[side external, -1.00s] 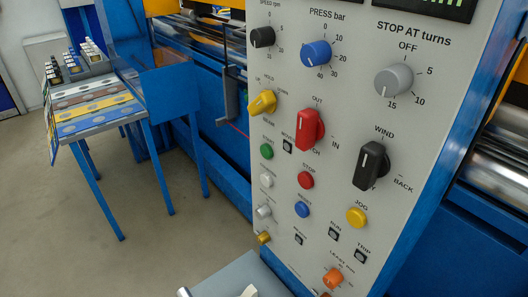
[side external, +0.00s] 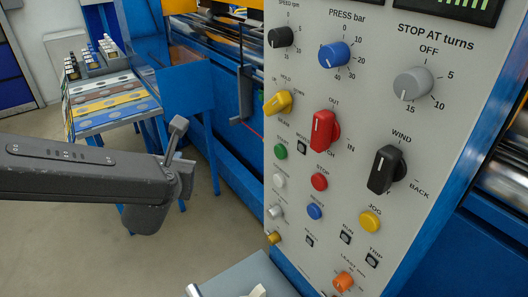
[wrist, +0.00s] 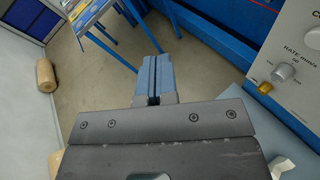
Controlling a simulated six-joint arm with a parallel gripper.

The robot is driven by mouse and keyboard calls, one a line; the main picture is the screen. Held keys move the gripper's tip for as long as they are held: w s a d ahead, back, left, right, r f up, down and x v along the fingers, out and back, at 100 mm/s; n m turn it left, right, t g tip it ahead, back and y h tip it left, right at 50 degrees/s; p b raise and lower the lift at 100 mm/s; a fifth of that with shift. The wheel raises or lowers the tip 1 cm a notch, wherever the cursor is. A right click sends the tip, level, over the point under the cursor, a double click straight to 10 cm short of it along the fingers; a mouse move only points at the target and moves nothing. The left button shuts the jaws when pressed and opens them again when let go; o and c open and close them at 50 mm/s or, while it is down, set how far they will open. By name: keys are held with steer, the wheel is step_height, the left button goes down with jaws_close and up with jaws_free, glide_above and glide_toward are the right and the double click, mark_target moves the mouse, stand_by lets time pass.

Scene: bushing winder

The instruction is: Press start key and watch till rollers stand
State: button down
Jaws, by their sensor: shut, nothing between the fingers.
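The green start key (side external: 281,151) is a round button on the grey control panel, left of the red stop button (side external: 319,181). It looks uncovered. My gripper (wrist: 158,62) shows in the wrist view with its blue-grey fingers together and nothing between them. They point over the floor, left of the panel's lower corner. In the side view my dark arm reaches in from the left and ends well short of the start key; the fingertips are hard to make out there. Shiny rollers (side external: 507,175) show at the right edge; I cannot tell whether they turn.
The panel carries a black wind lever (side external: 386,169), red out/in lever (side external: 324,131), yellow jog button (side external: 369,221) and several knobs. A sample table (side external: 113,121) stands back left. A grey surface (side external: 247,279) juts out below the panel. Open floor lies between.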

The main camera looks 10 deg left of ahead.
mark_target(279, 152)
steer(key=d+f+m+t+h, duration=0.2)
steer(key=d+f+m+h, duration=0.1)
steer(key=d+m, duration=0.4)
steer(key=d, duration=0.3)
steer(key=shift+w+d+f+m+h, duration=0.15)
steer(key=shift+w+f+m+h, duration=0.05)
steer(key=shift+w+m+h, duration=0.2)
steer(key=w+d, duration=0.6)
steer(key=shift+w+d, duration=0.15)
steer(key=shift+w, duration=0.05)
stand_by(1.6)
steer(key=shift+w+d, duration=0.2)
